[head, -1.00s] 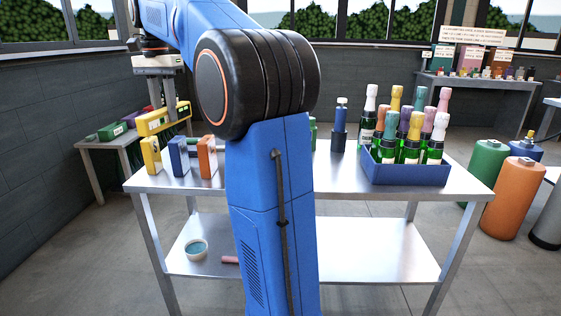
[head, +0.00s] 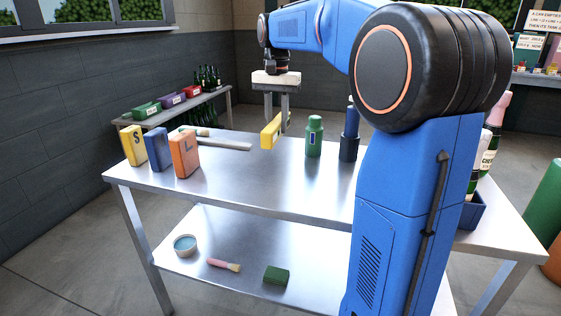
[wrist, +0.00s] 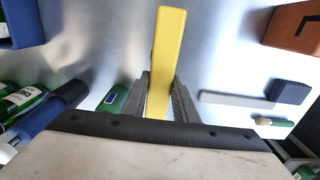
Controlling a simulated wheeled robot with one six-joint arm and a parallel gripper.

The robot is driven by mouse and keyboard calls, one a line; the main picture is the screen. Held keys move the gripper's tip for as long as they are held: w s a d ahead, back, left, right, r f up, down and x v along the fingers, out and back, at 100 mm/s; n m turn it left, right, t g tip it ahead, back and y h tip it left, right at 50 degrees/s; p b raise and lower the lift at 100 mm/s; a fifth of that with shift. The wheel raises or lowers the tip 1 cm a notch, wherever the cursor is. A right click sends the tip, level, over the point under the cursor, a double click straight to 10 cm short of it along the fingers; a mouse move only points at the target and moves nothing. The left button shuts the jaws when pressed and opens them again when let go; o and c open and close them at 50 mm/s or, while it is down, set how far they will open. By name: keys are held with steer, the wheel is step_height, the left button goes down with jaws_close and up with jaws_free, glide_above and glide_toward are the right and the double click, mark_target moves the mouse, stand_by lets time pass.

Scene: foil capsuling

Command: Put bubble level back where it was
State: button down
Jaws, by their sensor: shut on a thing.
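The bubble level (head: 269,132) is a yellow bar. My gripper (head: 283,118) is shut on it and holds it over the back part of the metal table (head: 250,185), left of a green bottle (head: 314,138). I cannot tell whether it touches the tabletop. In the wrist view, the level (wrist: 167,50) stands between the two fingers of my gripper (wrist: 160,88) and extends beyond them over the metal surface. Its vial is not clear in either view now.
Yellow (head: 133,146), blue (head: 158,149) and orange (head: 185,156) boxes stand at the table's left. A flat grey bar (head: 222,144) and a brush (head: 196,132) lie behind them. A blue tool (head: 349,140) stands right of the bottle. The front middle is clear.

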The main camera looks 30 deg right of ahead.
steer(key=shift+a+f, duration=0.1)
steer(key=shift+f, duration=4.7)
steer(key=shift+f, duration=0.1)
steer(key=c, duration=1.4)
jaws_free()
step_height(320, 180, up, 12)
steer(key=shift+r, duration=0.15)
